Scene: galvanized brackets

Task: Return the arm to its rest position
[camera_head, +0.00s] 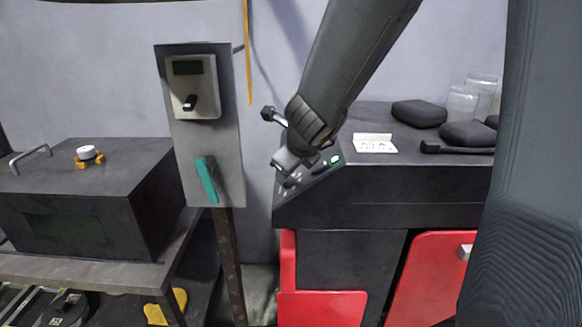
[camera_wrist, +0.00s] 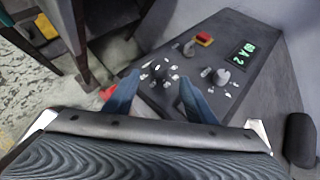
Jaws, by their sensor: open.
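My gripper (camera_head: 286,172) is at the sloped control panel of the dark machine (camera_head: 410,190) in the head view, with my dark arm reaching down to it from the top. In the wrist view its two blue-grey fingers (camera_wrist: 158,88) are spread apart with nothing between them. A dark round knob (camera_wrist: 159,70) on the panel shows just beyond the fingertips. I cannot tell how far the fingers are from the panel surface.
The panel also carries a grey knob (camera_wrist: 221,77), a red and yellow button (camera_wrist: 203,39) and a green-lit display (camera_wrist: 244,54). A post-mounted grey plate (camera_head: 209,140) with a teal handle (camera_head: 206,180) stands left of my gripper. A dark box (camera_head: 85,200) sits farther left.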

